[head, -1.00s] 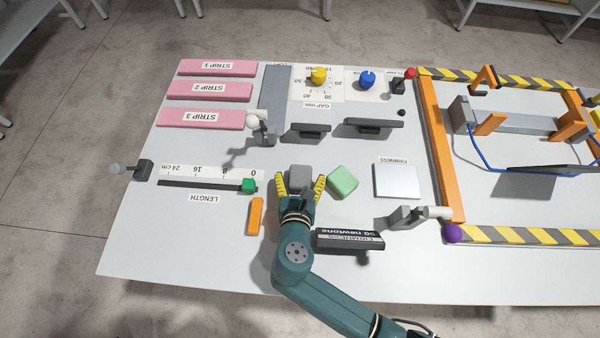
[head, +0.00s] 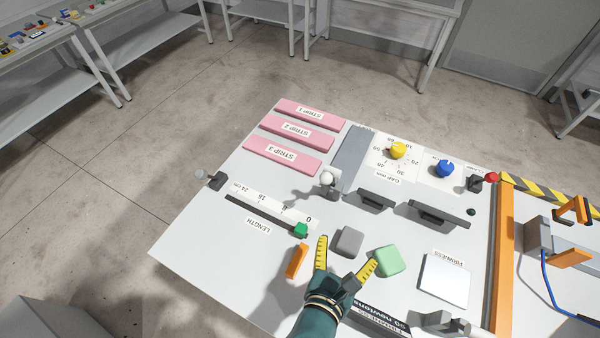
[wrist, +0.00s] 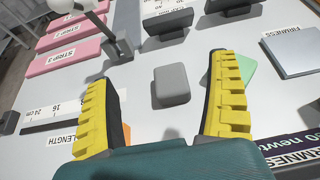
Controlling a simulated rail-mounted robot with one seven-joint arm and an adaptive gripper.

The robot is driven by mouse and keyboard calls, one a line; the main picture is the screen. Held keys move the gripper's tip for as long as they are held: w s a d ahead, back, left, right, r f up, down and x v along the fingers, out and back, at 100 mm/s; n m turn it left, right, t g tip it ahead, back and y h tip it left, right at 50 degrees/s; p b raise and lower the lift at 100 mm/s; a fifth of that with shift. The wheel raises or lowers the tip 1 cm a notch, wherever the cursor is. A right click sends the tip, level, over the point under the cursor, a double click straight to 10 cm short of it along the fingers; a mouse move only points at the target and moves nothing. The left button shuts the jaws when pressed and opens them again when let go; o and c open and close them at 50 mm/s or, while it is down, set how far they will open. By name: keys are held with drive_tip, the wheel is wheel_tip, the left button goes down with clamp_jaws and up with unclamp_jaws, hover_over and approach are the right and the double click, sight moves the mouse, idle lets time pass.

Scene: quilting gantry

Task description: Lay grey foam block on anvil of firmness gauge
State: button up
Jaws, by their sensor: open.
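The grey foam block (head: 347,242) lies on the white table, left of a mint-green block (head: 388,260). My gripper (head: 345,254) is open and empty, its yellow ridged fingers spread wide. In the wrist view the grey block (wrist: 171,85) sits between and just beyond the fingers, touching neither. The right finger overlaps the mint-green block (wrist: 240,72) in that view; I cannot tell if they touch. The firmness gauge's anvil appears to be the flat pale plate (head: 445,282) beside the FIRMNESS label, bare, right of the mint-green block.
A firmness display (head: 382,317) reading 50 newtons stands right of my wrist. An orange block (head: 297,262) and the length gauge's green slider (head: 301,230) lie left. Two dark stands (head: 376,197) are behind the grey block. An orange rail (head: 500,250) borders the right side.

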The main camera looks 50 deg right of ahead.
drive_tip(key=w+a+r+m+t+y, duration=0.35)
drive_tip(key=w+r+m+t, duration=0.2)
drive_tip(key=w+r, duration=0.3)
drive_tip(key=w+a+r+m+t+y, duration=0.2)
drive_tip(key=w+a+r+m+t, duration=0.25)
drive_tip(key=w+r+m, duration=0.35)
drive_tip(key=w+a+r+m+t+y, duration=0.1)
drive_tip(key=a+r+m+t+y, duration=0.1)
drive_tip(key=r, duration=0.4)
drive_tip(key=w+a+r+m+t+y, duration=0.1)
drive_tip(key=a+r+m+t+y, duration=0.1)
drive_tip(key=a+r+t, duration=0.2)
wheel_tip(320, 180, up, 3)
drive_tip(key=shift+w+f+t, duration=0.2)
drive_tip(key=shift+w+t, duration=0.1)
drive_tip(key=shift+t, duration=0.1)
drive_tip(key=shift+o, duration=0.9)
drive_tip(key=s+a+r+m+t+y, duration=0.2)
drive_tip(key=a+r+t+y, duration=0.1)
drive_tip(key=r, duration=0.4)
drive_tip(key=shift+a+r, duration=0.35)
drive_tip(key=shift+a, duration=0.25)
drive_tip(key=shift+w+m+y, duration=0.1)
drive_tip(key=shift+m+y, duration=0.15)
drive_tip(key=shift+d, duration=0.1)
